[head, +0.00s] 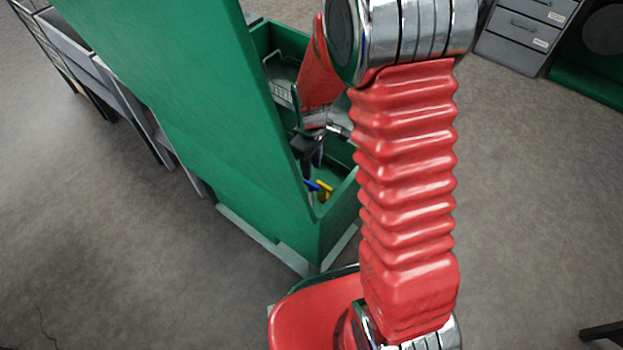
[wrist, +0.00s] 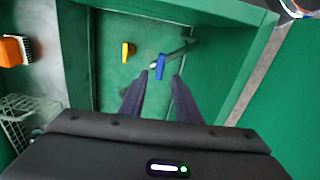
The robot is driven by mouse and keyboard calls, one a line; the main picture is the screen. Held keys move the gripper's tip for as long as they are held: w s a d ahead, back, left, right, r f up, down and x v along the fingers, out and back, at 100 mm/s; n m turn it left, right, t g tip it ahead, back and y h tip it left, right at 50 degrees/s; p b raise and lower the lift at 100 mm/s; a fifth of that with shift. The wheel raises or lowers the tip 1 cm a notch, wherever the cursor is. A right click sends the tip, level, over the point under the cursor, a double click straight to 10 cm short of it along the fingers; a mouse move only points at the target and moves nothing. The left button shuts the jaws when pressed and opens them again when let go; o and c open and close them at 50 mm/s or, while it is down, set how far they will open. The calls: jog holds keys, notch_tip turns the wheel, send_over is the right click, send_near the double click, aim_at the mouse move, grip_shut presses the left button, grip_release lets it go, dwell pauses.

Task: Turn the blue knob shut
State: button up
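The blue knob (wrist: 160,66) is a small lever-shaped handle on the green inside of a cabinet, with a grey rod or pipe beside it. My gripper (wrist: 160,76) is open, and its two dark fingers point at the blue knob. In the wrist view the knob appears between the fingertips or just past them; I cannot tell the depth or any contact. The blue knob also shows small in the head view (head: 311,185), just below my gripper (head: 312,172). A yellow knob (wrist: 128,50) sits left of the blue one.
Green walls enclose the knobs on several sides. A wire basket (wrist: 30,115) and an orange brush (wrist: 12,51) are at the left in the wrist view. The tall green panel (head: 200,100) stands left of my arm. Grey drawers (head: 525,30) stand far right; open floor lies between.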

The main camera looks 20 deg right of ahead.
aim_at(312, 183)
jog(key=shift+f, duration=3.55)
jog(key=shift+c, duration=0.5)
grip_shut()
